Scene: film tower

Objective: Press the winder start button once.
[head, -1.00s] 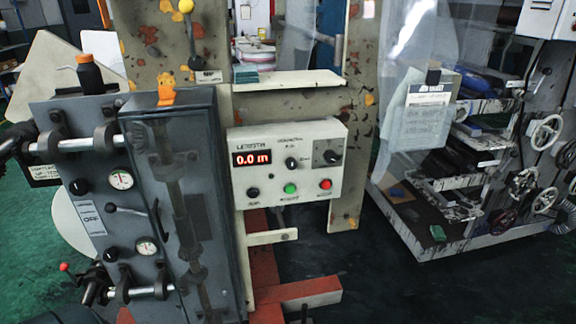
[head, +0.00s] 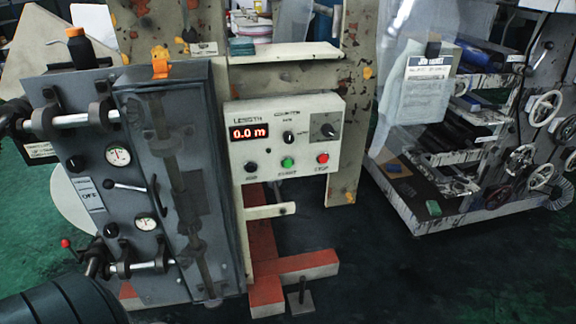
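A cream control panel (head: 268,155) stands near the middle of the head view. Its red display (head: 249,132) reads 0.0 m under the word LENGTH. Along its lower row are a black button (head: 250,167) at the left, a green button (head: 287,162) labelled START in the middle and a red button (head: 322,158) labelled STOP at the right. A black selector knob and a dial sit above them. Nothing covers the panel. Neither of my grippers shows in the view.
A grey cabinet with gauges (head: 118,155) and protruding rollers stands close on the left. A red and cream base (head: 300,268) lies on the floor below the panel. A rack with handwheels (head: 430,222) stands at the right. Dark floor is open between them.

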